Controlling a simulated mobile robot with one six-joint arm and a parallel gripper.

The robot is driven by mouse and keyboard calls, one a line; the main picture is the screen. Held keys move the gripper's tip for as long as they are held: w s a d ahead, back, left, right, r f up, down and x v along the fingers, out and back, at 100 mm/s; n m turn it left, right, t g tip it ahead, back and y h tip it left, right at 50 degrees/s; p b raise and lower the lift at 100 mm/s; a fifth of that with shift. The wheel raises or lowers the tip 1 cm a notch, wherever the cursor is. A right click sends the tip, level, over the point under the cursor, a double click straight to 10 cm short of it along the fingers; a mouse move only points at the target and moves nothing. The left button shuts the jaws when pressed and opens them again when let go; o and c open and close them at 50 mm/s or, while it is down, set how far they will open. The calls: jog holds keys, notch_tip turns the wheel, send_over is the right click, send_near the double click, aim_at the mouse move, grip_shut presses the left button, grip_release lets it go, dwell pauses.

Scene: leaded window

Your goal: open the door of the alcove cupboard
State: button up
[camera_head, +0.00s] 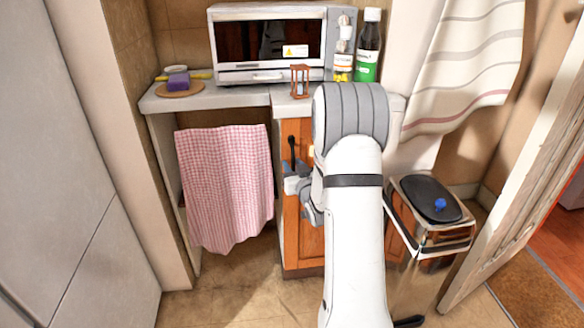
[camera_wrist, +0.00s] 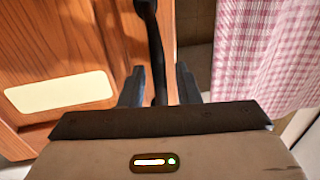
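The alcove cupboard's orange-brown wooden door (camera_head: 303,240) is under the counter, left of my arm, and looks shut; my arm hides much of it. A black upright bar handle (camera_head: 292,148) is on the door's left side. My gripper (camera_head: 293,172) is at the handle's lower part. In the wrist view the door (camera_wrist: 50,45) fills the left side, and the handle (camera_wrist: 151,25) runs down between the two fingers of my gripper (camera_wrist: 159,72). The fingers are apart, with a gap showing on each side of the handle. The handle's lower end is hidden behind the gripper body.
A pink checked cloth (camera_head: 225,185) hangs left of the door. A microwave (camera_head: 268,45), bottles (camera_head: 368,48) and a small hourglass (camera_head: 300,80) stand on the counter. A bin (camera_head: 430,200) stands right of my arm. Floor (camera_head: 235,285) in front is clear.

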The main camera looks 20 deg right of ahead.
grip_shut()
dwell(0.3)
jog(key=shift+a, duration=0.1)
